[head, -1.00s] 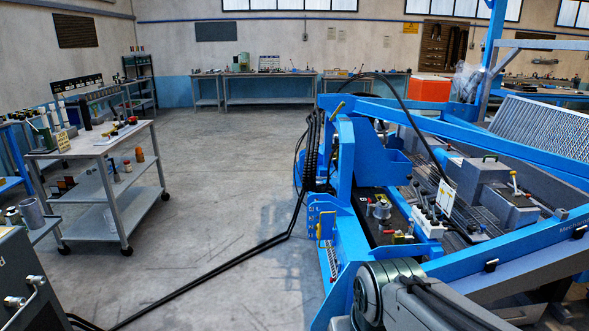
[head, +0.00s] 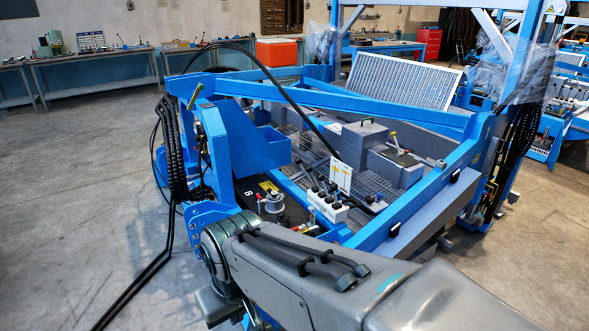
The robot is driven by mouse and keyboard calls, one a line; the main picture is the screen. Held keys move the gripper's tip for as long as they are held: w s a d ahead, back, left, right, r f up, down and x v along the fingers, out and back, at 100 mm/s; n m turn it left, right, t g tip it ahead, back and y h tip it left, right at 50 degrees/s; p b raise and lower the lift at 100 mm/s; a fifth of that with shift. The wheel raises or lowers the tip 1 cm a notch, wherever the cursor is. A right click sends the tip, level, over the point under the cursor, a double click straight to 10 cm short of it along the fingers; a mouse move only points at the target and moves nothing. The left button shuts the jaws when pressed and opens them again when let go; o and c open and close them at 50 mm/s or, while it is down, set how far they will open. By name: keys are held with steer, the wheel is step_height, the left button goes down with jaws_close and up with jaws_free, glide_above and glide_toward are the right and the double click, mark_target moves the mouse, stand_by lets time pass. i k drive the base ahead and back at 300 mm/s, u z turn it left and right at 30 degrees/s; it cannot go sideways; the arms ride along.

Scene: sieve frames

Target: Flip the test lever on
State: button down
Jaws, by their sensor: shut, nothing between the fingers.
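Several lever-like parts show on the blue machine (head: 265,152), and I cannot tell which one is the test lever. A small pale upright lever (head: 394,140) stands on a grey box inside the frame. A white block with several dark knobs (head: 327,204) sits nearer, beside a white placard (head: 341,176) whose text is too small to read. A yellowish handle (head: 195,95) sticks up at the machine's left end. My grey arm crosses the lower foreground in front of the machine. My gripper's fingers do not show.
Black hoses (head: 168,150) hang down the machine's left side onto the floor. Blue beams enclose the middle of the machine. A panel of pale slats (head: 403,80) and an orange box (head: 279,52) are behind it. Open concrete floor (head: 70,190) lies to the left.

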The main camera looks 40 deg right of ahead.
mark_target(334, 187)
steer(key=z, duration=3.15)
steer(key=i, duration=2.1)
steer(key=u, duration=3)
